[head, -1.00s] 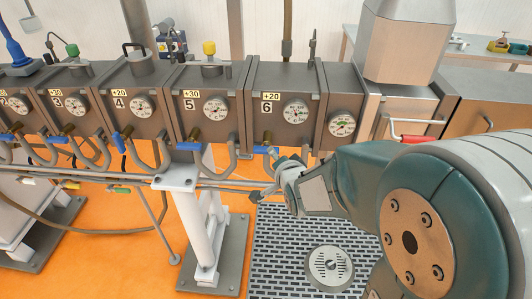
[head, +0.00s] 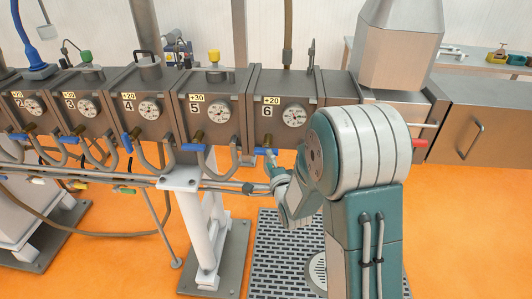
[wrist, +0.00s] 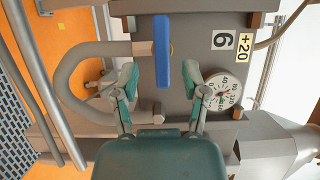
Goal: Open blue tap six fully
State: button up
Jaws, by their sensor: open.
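Blue tap six (wrist: 163,52) is a long blue lever on a brass valve beside the label "6" in the wrist view. In the head view the tap (head: 260,151) is small and sits under box six (head: 280,90), partly hidden by my gripper. My gripper (wrist: 160,72) is open, with one finger on each side of the lever's near end in the wrist view. No contact shows, and I cannot tell the depth between fingers and lever. In the head view my gripper (head: 272,160) is just below the tap.
A curved grey pipe (wrist: 70,75) runs beside the valve. Box five's blue tap (head: 194,147) and a white post (head: 190,220) stand to the left. A gauge (wrist: 222,92) is right of the lever. A grey rail runs below the taps.

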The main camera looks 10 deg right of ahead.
jog(key=w, duration=0.4)
jog(key=shift+w+a, duration=0.1)
jog(key=shift+a, duration=0.1)
grip_shut()
